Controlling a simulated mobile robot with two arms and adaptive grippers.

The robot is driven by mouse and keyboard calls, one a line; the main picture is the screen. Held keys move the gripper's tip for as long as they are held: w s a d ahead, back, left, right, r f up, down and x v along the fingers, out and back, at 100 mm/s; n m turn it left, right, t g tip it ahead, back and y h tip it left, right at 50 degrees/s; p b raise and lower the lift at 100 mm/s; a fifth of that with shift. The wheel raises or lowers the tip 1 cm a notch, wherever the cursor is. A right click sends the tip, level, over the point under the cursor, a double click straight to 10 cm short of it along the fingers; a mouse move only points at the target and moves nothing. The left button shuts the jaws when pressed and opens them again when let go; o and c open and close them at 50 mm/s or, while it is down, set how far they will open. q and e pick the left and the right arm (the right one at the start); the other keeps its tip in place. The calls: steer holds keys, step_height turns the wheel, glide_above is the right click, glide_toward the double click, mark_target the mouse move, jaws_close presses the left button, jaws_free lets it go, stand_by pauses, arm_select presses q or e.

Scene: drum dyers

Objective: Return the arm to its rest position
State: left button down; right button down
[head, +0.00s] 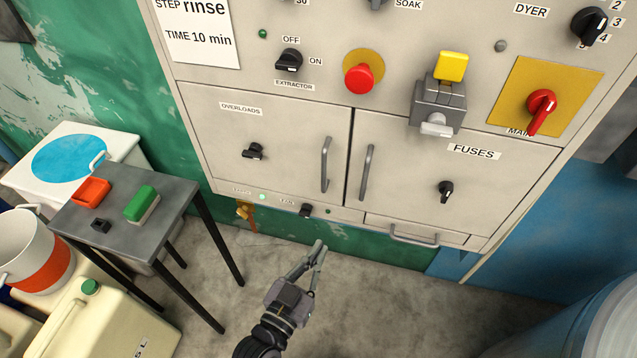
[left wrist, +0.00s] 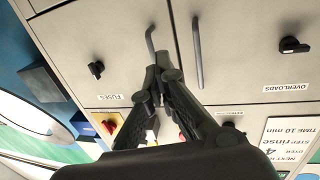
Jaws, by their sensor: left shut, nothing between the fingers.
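My left gripper (head: 318,250) is in the lower middle of the head view, in front of the lower edge of the grey control cabinet (head: 290,135). Its two fingers are shut with nothing between them. In the left wrist view the left gripper (left wrist: 158,75) also shows, its fingers together in front of the cabinet doors, and the cabinet appears upside down. My right gripper is in neither view.
The cabinet carries door handles (head: 326,164), a red button (head: 359,78), a red main switch (head: 541,104) and a grey box with a yellow top (head: 440,102). A small table (head: 172,208) stands left, beside a bucket (head: 35,250) and a canister (head: 110,322). The floor (head: 370,310) is clear.

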arm_select(q)
steer(key=s+a+f+g+y, duration=0.2)
steer(key=s+a+f, duration=0.15)
steer(key=f, duration=0.75)
steer(key=s+a+f+n+g+y, duration=0.1)
steer(key=s+a+f+g+y, duration=0.3)
steer(key=f, duration=0.6)
steer(key=s+a+f+g+h, duration=0.1)
steer(key=a+f, duration=0.4)
steer(key=f, duration=0.6)
steer(key=s+a+f+n+g+y, duration=0.1)
steer(key=s+a+f+g+y, duration=0.1)
steer(key=s+a+f, duration=0.4)
steer(key=s+a+f+n+g+y, duration=0.1)
steer(key=s+a+f+g, duration=0.4)
steer(key=s, duration=1.2)
step_height(320, 180, down, 3)
steer(key=shift+s+a+n+g+y, duration=0.3)
steer(key=shift+a+y, duration=0.2)
steer(key=shift+a, duration=0.25)
steer(key=shift+w, duration=0.1)
